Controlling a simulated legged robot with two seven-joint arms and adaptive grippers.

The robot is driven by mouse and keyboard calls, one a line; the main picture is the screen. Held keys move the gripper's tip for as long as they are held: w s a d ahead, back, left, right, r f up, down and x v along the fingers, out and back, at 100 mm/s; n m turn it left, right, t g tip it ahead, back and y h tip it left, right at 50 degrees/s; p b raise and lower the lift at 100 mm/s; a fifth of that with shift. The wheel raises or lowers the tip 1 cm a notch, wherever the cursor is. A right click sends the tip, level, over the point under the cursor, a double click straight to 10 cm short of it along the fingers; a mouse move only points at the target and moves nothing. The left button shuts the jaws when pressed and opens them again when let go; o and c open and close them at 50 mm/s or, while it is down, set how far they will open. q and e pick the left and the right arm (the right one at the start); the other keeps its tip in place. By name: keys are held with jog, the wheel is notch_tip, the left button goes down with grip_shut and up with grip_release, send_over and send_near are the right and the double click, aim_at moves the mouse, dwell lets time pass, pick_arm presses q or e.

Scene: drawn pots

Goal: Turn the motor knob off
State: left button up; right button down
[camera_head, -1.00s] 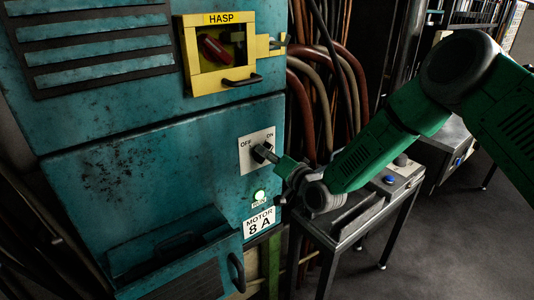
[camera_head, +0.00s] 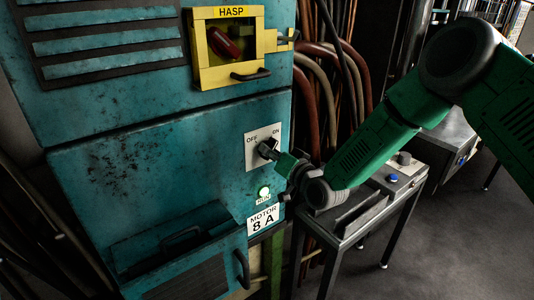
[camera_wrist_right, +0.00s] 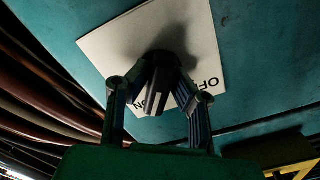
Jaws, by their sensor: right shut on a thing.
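The dark motor knob (camera_head: 265,149) sits on a white plate (camera_head: 252,150) marked OFF at left and ON at right, on the teal cabinet front. It also shows in the wrist view (camera_wrist_right: 155,95), with a pale line on its end, between my two fingers. My right gripper (camera_head: 273,153) is shut on the knob; its fingers (camera_wrist_right: 158,95) touch the knob's sides. Which mark the knob points to is hard to tell. A green lamp (camera_head: 264,192) labelled RUN is lit below, above the MOTOR 8 A label (camera_head: 263,219). My left gripper is not in view.
A yellow HASP box (camera_head: 227,78) with a red switch inside is above the plate. A cabinet handle (camera_head: 242,268) sticks out below. Hoses (camera_head: 328,90) hang to the right of the cabinet. A metal stand (camera_head: 372,208) with a blue button is under my right forearm.

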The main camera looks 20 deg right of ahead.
jog(key=n+b, duration=0.2)
jog(key=n, duration=0.2)
jog(key=n+b, duration=0.2)
jog(key=n, duration=0.2)
jog(key=shift+r, duration=0.1)
jog(key=n+b, duration=0.2)
jog(key=n, duration=0.2)
jog(key=shift+a, duration=0.1)
jog(key=shift+n+b, duration=1.25)
jog(key=shift+n, duration=0.85)
